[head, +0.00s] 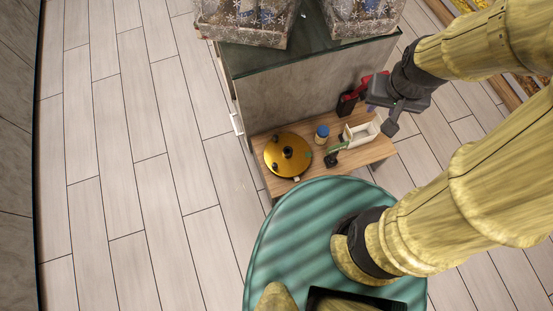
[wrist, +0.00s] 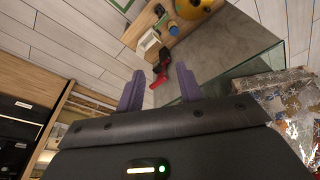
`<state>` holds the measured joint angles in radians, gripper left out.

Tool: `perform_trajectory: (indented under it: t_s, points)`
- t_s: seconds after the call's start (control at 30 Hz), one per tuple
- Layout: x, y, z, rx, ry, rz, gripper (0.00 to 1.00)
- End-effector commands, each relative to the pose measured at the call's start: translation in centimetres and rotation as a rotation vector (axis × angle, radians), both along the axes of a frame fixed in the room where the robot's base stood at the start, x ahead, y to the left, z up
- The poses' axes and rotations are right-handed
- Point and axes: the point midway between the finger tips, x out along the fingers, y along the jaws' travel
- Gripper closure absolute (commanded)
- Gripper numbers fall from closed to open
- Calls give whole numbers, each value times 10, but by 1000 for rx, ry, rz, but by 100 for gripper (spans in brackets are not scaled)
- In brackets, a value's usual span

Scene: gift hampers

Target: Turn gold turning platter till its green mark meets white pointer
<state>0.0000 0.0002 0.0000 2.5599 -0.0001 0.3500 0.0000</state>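The gold turning platter (head: 288,155) lies on the low wooden shelf, with a dark knob at its centre and small dark spots on its top. I cannot make out which spot is the green mark. A small white piece at its front edge (head: 297,179) looks like the white pointer. In the wrist view the platter (wrist: 192,8) shows only partly, at the top edge. My gripper (head: 390,118) is right of the shelf, well apart from the platter. In the wrist view its two purple fingers (wrist: 160,85) are spread, with nothing held between them.
A grey panel (head: 300,92) rises behind. Snow-patterned hampers (head: 245,32) sit on the dark top above.

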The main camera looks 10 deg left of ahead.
Motion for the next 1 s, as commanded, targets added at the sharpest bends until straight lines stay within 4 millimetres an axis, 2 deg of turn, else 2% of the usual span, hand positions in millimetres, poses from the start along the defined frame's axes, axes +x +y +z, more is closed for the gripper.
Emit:
perform_trajectory:
  t_s: [0.13,0.2,0.23,0.37,0.57,1.0]
  points:
    - [0,0,0,0,0,0,64]
    - [0,0,-1,0,0,1,53]
    - [0,1,-2,0,1,3,53]
    - [5,6,-19,-2,7,30,53]
    - [23,29,-76,-11,33,135,53]
    - [61,104,-225,-41,102,435,53]
